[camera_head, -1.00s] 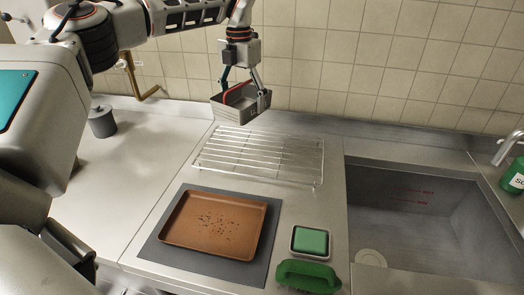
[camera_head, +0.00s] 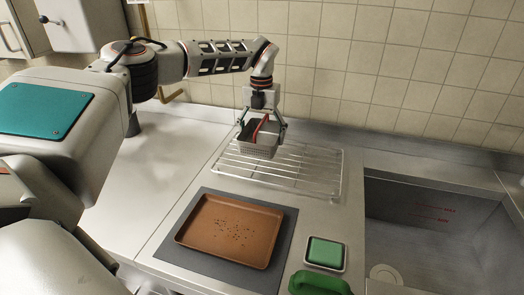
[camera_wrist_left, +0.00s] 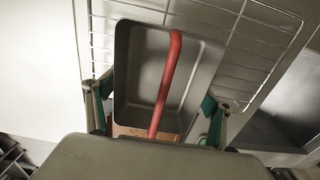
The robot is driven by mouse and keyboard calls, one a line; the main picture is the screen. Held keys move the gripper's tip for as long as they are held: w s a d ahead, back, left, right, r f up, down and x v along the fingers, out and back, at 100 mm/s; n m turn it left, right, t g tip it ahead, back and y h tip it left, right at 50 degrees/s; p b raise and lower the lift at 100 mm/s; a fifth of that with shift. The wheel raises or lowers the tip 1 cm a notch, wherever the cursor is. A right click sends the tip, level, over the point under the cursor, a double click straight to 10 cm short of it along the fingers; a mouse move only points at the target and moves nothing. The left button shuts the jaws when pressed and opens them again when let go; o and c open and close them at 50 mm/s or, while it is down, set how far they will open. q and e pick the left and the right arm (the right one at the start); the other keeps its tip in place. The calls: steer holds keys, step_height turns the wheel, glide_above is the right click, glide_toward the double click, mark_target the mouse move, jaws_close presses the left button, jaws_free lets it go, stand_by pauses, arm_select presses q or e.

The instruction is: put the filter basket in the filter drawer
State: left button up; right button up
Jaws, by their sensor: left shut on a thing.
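The filter basket (camera_head: 257,150) is a grey, open-topped metal box with a red bar handle across it. My left gripper (camera_head: 262,127) is shut on it and holds it roughly level; in the head view it overlaps the far part of the wire rack. In the left wrist view the basket (camera_wrist_left: 140,75) sits between the green-padded fingers (camera_wrist_left: 155,112), with its red handle running lengthwise over the empty inside. I cannot make out the filter drawer in any view. My right gripper is not in view.
A wire rack (camera_head: 315,175) stands on the steel counter. In front lie a brown baking tray (camera_head: 230,230) with crumbs on a grey mat (camera_head: 185,250), a green sponge in a dish (camera_head: 325,253) and a green-handled object (camera_head: 318,284). A sink (camera_head: 430,235) is at right. The left counter (camera_head: 165,170) is largely clear.

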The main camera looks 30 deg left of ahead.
mark_target(262, 160)
arm_select(q)
step_height(262, 160, down, 2)
steer(key=shift+f, duration=0.1)
step_height(262, 160, down, 3)
steer(key=shift+f, duration=0.55)
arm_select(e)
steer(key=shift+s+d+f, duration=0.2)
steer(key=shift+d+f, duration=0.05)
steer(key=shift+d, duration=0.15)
arm_select(q)
steer(key=o, duration=1.2)
steer(key=shift+f, duration=0.15)
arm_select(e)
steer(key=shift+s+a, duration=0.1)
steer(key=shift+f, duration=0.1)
